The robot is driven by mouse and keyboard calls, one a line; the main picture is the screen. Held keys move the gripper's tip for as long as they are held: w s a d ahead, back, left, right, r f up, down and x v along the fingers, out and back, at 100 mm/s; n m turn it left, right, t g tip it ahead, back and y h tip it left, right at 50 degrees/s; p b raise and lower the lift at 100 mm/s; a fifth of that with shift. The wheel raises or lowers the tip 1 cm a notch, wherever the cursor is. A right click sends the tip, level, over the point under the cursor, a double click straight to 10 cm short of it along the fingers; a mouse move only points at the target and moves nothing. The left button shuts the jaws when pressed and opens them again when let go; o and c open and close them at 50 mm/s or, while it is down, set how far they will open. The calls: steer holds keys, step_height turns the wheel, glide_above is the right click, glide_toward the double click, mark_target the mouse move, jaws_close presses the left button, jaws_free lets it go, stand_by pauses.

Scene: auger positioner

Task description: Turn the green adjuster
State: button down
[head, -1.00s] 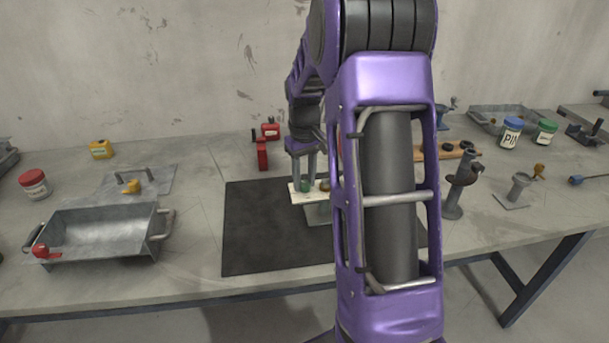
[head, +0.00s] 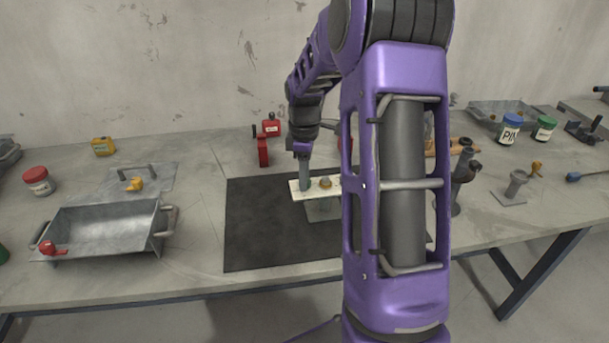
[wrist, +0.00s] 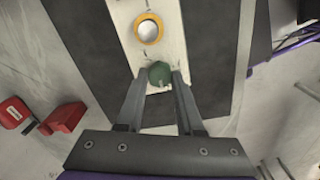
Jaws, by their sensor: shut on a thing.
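The green adjuster (wrist: 159,73) sits on a pale plate (wrist: 152,50) in the wrist view. My gripper (wrist: 159,82) is shut on it, with one finger at each side. In the head view the plate (head: 296,190) stands raised on a grey stand (head: 322,210) above a dark mat. My gripper (head: 304,176) points down at the plate's left end there and hides the green adjuster. An orange-ringed adjuster with a pale centre (wrist: 148,28) is farther along the plate; it also shows in the head view (head: 325,183).
The dark mat (head: 265,235) has free room left of the stand. A metal tray (head: 105,232) stands at left. Red items (head: 263,152) stand behind the mat. My forearm hides the right part of the mat. Grey posts (head: 462,180) and jars (head: 510,130) stand at right.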

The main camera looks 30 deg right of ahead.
steer(key=shift+n, duration=1.2)
steer(key=c, duration=0.5)
jaws_free()
steer(key=shift+c, duration=0.2)
steer(key=shift+r, duration=0.1)
step_height(320, 180, up, 17)
steer(key=shift+r, duration=0.15)
